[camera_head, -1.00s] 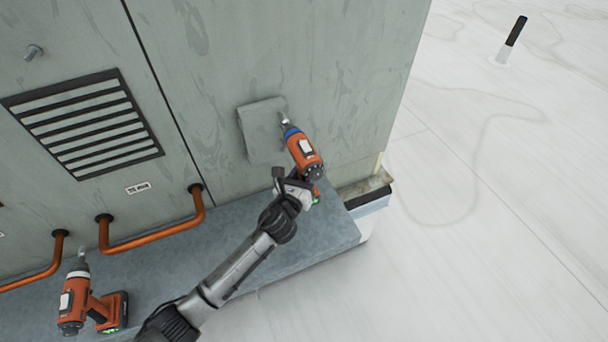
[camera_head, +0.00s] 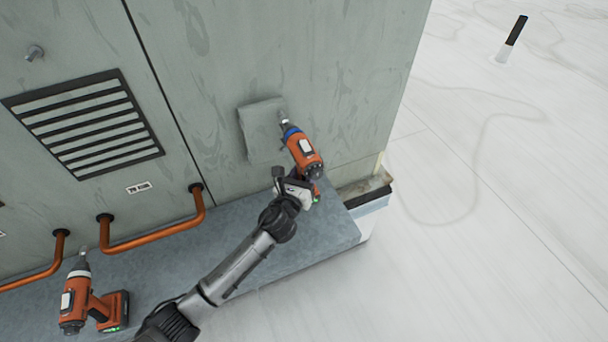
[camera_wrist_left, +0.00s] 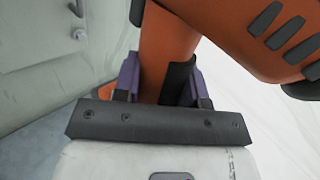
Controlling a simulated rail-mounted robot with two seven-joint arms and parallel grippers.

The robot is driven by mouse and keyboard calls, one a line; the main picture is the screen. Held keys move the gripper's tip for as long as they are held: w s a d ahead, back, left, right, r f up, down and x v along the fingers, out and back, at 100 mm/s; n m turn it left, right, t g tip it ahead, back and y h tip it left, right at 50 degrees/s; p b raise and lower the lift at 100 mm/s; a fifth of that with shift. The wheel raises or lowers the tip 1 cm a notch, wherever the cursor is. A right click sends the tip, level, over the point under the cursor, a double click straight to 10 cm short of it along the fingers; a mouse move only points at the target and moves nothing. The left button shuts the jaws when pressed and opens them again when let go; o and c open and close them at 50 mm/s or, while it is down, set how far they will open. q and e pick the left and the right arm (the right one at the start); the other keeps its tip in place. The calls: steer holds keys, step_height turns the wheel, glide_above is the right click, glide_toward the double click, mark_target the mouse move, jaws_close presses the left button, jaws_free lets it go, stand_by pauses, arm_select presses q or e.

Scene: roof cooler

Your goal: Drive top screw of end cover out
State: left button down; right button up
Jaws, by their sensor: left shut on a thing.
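The end cover (camera_head: 259,134) is a small grey-green plate on the wall of the cooler. My left gripper (camera_head: 299,186) is shut on the handle of an orange driver with a blue collar (camera_head: 302,151). The driver points up and left, and its bit is at the cover's upper right edge. The top screw is not clear behind the bit, and I cannot tell whether the two touch. In the left wrist view the driver's orange handle (camera_wrist_left: 168,50) sits between the purple finger pads (camera_wrist_left: 160,80). My right gripper is not in view.
A second orange driver with a pale collar (camera_head: 83,297) stands on the grey ledge (camera_head: 240,220) at lower left. Copper-coloured pipes (camera_head: 160,238) and a louvred vent (camera_head: 85,122) are left of the cover. The white roof (camera_head: 500,220) to the right is mostly clear.

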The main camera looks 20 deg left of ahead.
arm_select(q)
steer(key=shift+w+a+r, duration=0.2)
steer(key=shift+w, duration=0.05)
stand_by(0.3)
steer(key=shift+w+a, duration=0.35)
stand_by(0.8)
